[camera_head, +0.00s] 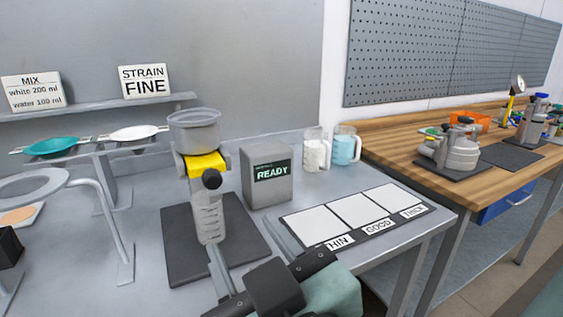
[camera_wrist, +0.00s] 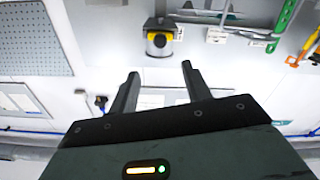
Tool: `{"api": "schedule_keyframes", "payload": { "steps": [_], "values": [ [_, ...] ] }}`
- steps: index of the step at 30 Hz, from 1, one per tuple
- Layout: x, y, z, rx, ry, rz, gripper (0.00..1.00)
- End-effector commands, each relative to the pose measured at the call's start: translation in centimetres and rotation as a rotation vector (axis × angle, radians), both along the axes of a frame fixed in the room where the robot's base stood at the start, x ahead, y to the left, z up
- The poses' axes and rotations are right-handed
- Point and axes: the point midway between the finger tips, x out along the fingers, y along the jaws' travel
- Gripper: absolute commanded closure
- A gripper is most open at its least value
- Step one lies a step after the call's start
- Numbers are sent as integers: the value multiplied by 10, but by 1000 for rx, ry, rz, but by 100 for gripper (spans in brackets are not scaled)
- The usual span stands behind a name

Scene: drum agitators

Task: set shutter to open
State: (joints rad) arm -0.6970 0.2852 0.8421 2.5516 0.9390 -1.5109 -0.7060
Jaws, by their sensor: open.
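The device with the shutter stands on a dark mat (camera_head: 180,250). It has a grey hopper (camera_head: 195,132) on top, a yellow body (camera_head: 207,164), a black round knob (camera_head: 211,179) in front and a clear graduated vessel (camera_head: 208,218) below. Its yellow-banded body (camera_wrist: 160,38) also shows in the wrist view, beyond my fingers. I cannot tell the shutter's setting. My gripper (camera_wrist: 158,78) is open and empty, with both fingers apart. In the head view it is at the bottom, in front of the device, partly cut off and not touching the knob.
A grey box reading READY (camera_head: 270,172) stands right of the device. A panel with white squares (camera_head: 350,212) lies at front right. Two jugs (camera_head: 331,150) stand behind it. A ring stand (camera_head: 100,205) is left. A wooden bench (camera_head: 405,135) is at right.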

Motion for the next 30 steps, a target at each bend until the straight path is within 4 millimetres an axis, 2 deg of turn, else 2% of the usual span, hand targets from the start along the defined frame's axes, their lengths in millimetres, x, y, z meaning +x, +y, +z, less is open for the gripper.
{"api": "schedule_keyframes", "payload": {
  "steps": [1,10,21,30],
  "values": [
    [4,2,5,-4,5,-1,52],
    [25,15,4,-4,4,-2,52],
    [91,54,1,0,3,-5,52],
    [121,73,0,0,2,-1,52]
  ]
}}
